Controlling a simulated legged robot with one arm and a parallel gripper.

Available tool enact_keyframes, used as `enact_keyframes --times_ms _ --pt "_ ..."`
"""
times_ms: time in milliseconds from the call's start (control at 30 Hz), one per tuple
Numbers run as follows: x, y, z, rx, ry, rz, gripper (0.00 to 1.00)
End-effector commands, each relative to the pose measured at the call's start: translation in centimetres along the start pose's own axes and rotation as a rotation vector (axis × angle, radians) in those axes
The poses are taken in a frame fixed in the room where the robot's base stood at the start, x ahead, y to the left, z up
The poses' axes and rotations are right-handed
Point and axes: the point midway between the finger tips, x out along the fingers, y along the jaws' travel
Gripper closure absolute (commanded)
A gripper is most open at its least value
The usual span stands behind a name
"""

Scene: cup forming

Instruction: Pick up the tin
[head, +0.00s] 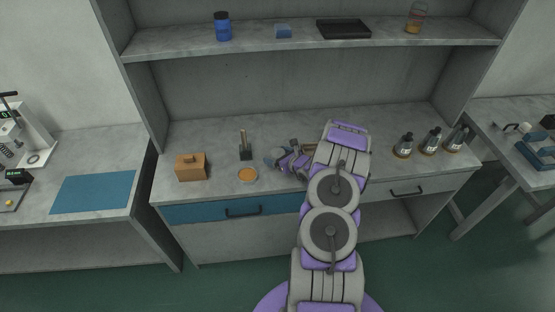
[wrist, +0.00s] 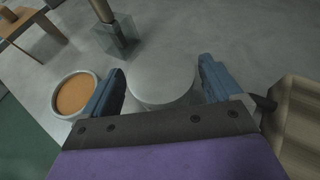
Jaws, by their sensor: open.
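A plain grey round object, which looks like the tin (wrist: 162,82), stands between the fingers of my gripper (wrist: 160,68) in the wrist view. The blue-grey fingers are apart, one on each side of it. I cannot tell whether either finger touches it. Its near lower part is hidden by the gripper's palm. In the head view my gripper (head: 279,163) is low over the middle of the bench, and I cannot make out the tin clearly there.
A round dish with orange filling (head: 247,175) sits just left of my gripper. A pale wooden piece (wrist: 292,120) is close at right. Several bottles (head: 428,141) stand at the bench's right.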

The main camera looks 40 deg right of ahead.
Motion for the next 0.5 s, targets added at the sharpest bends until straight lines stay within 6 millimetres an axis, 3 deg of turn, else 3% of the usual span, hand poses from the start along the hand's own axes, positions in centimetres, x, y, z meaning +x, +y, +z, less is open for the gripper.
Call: enact_keyframes --times_ms 67,500 --pt "-0.01 -0.11 -0.07 0.001 0.000 0.000 0.11" --pt "-0.01 -0.11 -0.09 0.001 0.001 0.000 0.53"
